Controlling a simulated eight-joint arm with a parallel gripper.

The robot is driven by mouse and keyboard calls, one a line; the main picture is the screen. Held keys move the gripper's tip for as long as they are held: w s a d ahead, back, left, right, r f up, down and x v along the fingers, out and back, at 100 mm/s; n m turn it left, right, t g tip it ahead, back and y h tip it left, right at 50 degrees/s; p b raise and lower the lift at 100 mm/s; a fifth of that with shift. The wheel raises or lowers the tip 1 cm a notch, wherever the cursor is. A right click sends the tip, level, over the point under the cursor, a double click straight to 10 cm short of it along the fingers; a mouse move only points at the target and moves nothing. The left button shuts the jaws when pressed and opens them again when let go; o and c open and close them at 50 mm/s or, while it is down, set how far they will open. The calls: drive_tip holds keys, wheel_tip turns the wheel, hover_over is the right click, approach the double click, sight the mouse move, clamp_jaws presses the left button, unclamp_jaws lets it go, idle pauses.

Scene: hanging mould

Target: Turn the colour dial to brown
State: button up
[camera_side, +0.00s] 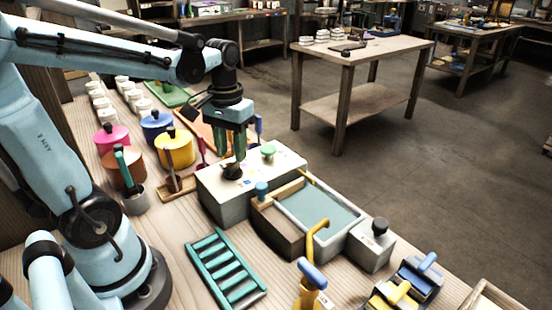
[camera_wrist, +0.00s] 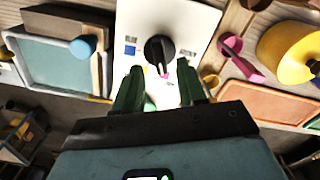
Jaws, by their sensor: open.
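In the side view the dial (camera_side: 232,172) shows low beneath my gripper. My gripper (camera_wrist: 157,80) has two green fingers, spread apart with nothing between them. It points down, just above the dial. In the side view my gripper (camera_side: 239,152) partly hides the box top. I cannot make out a brown patch.
A green knob (camera_side: 268,150) stands on the same box. A tray with grey-green filling (camera_side: 320,208) and a blue-topped wooden block (camera_side: 275,205) adjoin it. Yellow (camera_side: 176,150), blue and pink lidded pots stand to the left. A teal rack (camera_side: 225,270) lies in front.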

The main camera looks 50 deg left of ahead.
sight(233, 169)
drive_tip(key=shift+f, duration=1.5)
clamp_jaws()
